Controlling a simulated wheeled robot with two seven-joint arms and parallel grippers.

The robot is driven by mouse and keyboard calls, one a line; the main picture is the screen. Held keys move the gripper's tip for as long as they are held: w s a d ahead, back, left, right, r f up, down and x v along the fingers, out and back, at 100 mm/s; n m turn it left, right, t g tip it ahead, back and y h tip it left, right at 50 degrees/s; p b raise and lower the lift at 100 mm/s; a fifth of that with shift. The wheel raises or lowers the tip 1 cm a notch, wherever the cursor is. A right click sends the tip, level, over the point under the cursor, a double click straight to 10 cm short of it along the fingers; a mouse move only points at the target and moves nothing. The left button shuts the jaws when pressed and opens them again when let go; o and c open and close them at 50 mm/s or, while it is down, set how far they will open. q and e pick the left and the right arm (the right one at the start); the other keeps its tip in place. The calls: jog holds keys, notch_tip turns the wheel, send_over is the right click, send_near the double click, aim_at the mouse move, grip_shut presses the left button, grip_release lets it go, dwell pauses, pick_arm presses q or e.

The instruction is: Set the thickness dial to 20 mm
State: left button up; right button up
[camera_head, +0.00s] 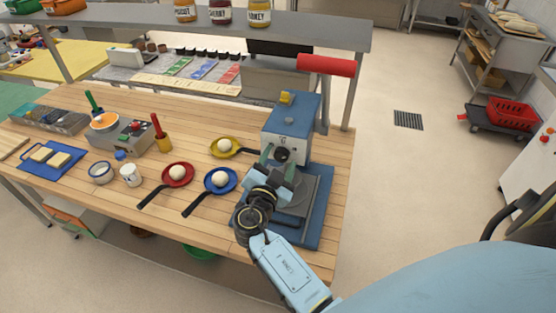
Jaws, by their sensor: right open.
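The blue press (304,107) stands at the right end of the wooden worktable. A dark round dial (283,154) is on its pale front face. The scale marks around the dial are too small to read, so I cannot tell its setting. My right gripper (278,164) is open in front of the dial, with its greenish fingers on either side of it. I cannot tell whether the fingers touch the dial. My left gripper is not in view.
A red lever handle (326,65) sticks out above the press. Yellow (226,153), red (178,181) and blue (220,187) pans with dough balls sit left of it. A shelf (140,31) with jars runs above the table's back. Open floor lies to the right.

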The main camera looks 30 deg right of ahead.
jog(key=c, duration=1)
jog(key=shift+f, duration=0.1)
